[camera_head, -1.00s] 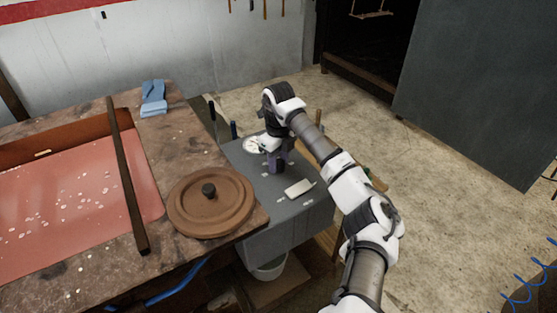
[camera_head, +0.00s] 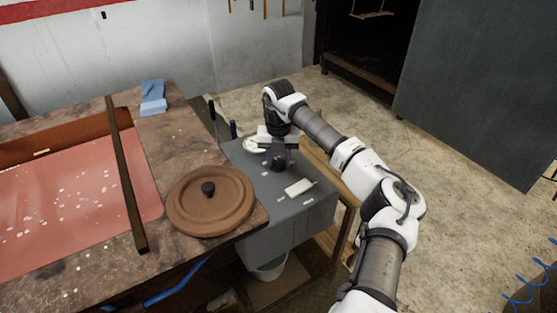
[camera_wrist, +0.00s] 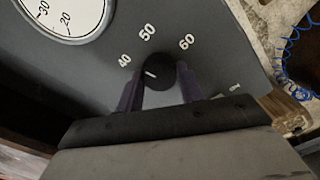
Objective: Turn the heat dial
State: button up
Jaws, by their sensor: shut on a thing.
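The heat dial (camera_wrist: 157,72) is a small round black knob with a white pointer line, on top of a grey box (camera_head: 300,212). In the wrist view the printed numbers 40, 50 and 60 stand around it, and the line points toward the 40 side. My gripper (camera_wrist: 160,85) has its two dark purple fingers on either side of the knob, shut on it. In the head view my gripper (camera_head: 279,158) reaches down to the box top, and the dial shows as a dark shape (camera_head: 278,164) between the fingers.
A white round gauge (camera_wrist: 68,12) sits beside the dial. A white switch plate (camera_head: 299,187) is on the box top nearer the camera. A brown round lid (camera_head: 211,215) lies on the table to the left. A bucket (camera_head: 271,268) stands below the box.

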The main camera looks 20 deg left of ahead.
aim_at(279, 161)
jog(key=m, duration=0.4)
jog(key=shift+m+b, duration=0.3)
jog(key=shift+b, duration=0.1)
jog(key=shift+m, duration=1.6)
jog(key=shift+r+b, duration=0.1)
jog(key=shift+b, duration=0.2)
jog(key=o, duration=1)
notch_tip(279, 161, up, 14)
jog(key=b, duration=0.2)
